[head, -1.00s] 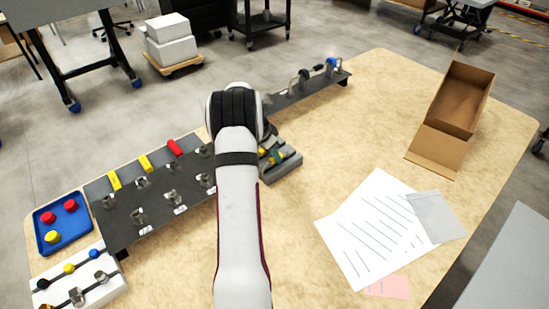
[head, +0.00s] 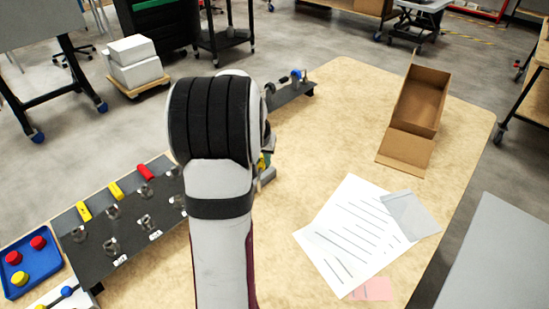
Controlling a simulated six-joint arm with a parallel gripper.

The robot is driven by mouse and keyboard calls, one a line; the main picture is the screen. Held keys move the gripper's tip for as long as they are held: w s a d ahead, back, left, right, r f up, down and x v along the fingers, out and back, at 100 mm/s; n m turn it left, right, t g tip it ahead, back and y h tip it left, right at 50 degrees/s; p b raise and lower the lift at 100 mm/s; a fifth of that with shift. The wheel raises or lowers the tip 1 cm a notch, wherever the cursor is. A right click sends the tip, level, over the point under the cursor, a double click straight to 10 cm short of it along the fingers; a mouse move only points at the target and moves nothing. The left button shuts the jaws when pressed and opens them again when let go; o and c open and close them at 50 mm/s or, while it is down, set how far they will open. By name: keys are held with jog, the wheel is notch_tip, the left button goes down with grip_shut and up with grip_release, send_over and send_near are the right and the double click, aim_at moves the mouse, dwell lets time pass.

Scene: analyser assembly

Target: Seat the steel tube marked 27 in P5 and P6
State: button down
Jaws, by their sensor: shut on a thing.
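My arm fills the middle of the head view and hides my gripper, so neither its fingers nor anything in them shows. I cannot make out the steel tube marked 27. A dark panel (head: 90,260) with two rows of metal clips, such as one near clip (head: 147,222), lies on the table left of my arm. Small white labels sit by the near clips but are too small to read, so I cannot tell which are P5 and P6. A second dark rail (head: 292,98) with upright fittings and a blue part (head: 296,75) shows beyond my arm, to its right.
A blue tray (head: 22,284) with red and yellow caps is at lower left. Papers (head: 350,240) and an open cardboard box (head: 418,100) lie right. The table between them and my arm is clear.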

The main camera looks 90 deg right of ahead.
jog(key=w+a+r+n+t+y, duration=0.1)
jog(key=w+a+n+y, duration=0.2)
jog(key=w+n, duration=0.65)
jog(key=w+a+r+n+t+y, duration=0.2)
jog(key=w+n, duration=0.6)
jog(key=n, duration=0.2)
jog(key=w+a+r+n+t+y, duration=0.1)
jog(key=w+a+n+y, duration=0.2)
jog(key=w+n, duration=0.65)
jog(key=shift+s+d+f, duration=0.1)
jog(key=shift+s+f, duration=0.15)
jog(key=shift+f, duration=0.95)
jog(key=shift+s+f, duration=0.2)
jog(key=shift+f, duration=1)
jog(key=shift+f, duration=1.1)
jog(key=c, duration=0.7)
grip_release()
jog(key=v, duration=1.5)
jog(key=shift+s+r, duration=0.3)
jog(key=shift+r, duration=0.05)
